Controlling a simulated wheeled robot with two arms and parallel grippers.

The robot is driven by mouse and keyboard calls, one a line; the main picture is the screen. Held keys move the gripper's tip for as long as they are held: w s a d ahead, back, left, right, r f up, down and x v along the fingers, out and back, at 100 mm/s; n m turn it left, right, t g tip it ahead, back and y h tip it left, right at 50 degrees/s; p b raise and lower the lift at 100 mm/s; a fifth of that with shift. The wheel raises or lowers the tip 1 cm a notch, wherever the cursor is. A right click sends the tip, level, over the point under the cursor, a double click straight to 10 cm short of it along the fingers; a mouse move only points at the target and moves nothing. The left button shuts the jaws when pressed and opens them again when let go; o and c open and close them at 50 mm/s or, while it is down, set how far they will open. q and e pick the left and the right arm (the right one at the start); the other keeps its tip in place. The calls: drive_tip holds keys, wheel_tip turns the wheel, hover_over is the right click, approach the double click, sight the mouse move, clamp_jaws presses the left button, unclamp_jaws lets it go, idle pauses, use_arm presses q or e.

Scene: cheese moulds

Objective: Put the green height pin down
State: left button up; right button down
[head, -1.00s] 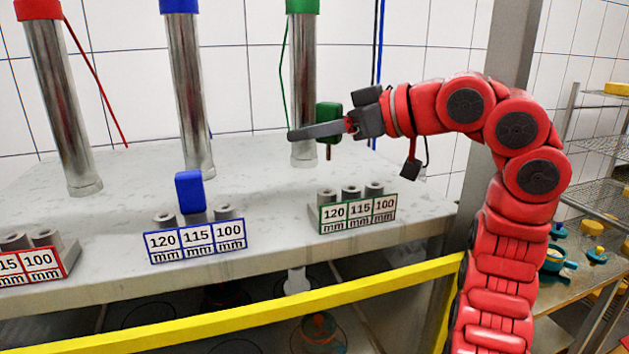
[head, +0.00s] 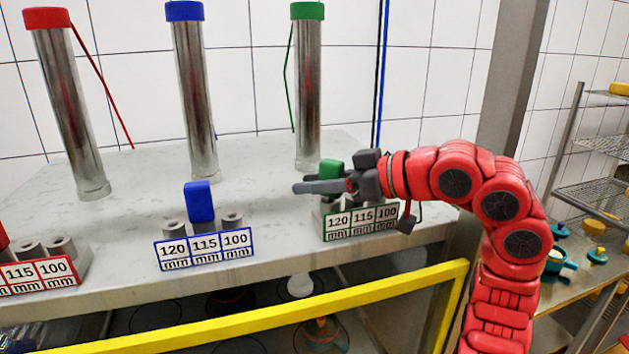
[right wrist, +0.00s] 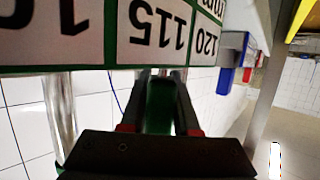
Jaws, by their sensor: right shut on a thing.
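The green height pin (head: 330,170) is held in my right gripper (head: 312,187), which is shut on its green block. In the head view it is over the left part of the green-framed rack (head: 361,222), labelled 120, 115 and 100 mm. The gripper hides the rack's holders and the pin's lower end, so I cannot tell whether it is in a holder. In the right wrist view the green block (right wrist: 160,108) shows dark between the fingers, below the upside-down 115 and 120 labels (right wrist: 150,25). My left gripper is not in view.
A blue pin (head: 199,201) stands in the middle of the blue-framed rack (head: 204,250). A red-framed rack (head: 40,275) is at far left. Three steel columns with red, blue and green (head: 307,90) tops stand behind. A yellow bar (head: 270,310) runs in front.

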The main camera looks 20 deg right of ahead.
drive_tip(key=shift+f+b, duration=0.5)
drive_tip(key=shift+b, duration=0.05)
drive_tip(key=c, duration=0.7)
unclamp_jaws()
drive_tip(key=shift+r, duration=0.1)
drive_tip(key=shift+o, duration=0.2)
drive_tip(key=shift+r+p, duration=0.25)
drive_tip(key=shift+p, duration=0.15)
drive_tip(key=shift+r+p, duration=0.45)
drive_tip(key=shift+p, duration=0.1)
drive_tip(key=shift+s+d+f+b, duration=0.2)
drive_tip(key=shift+s+d+b, duration=0.35)
drive_tip(key=shift+d+b, duration=0.35)
drive_tip(key=b+v, duration=0.3)
drive_tip(key=v, duration=0.7)
drive_tip(key=shift+a+r+b, duration=0.2)
drive_tip(key=shift+b, duration=0.1)
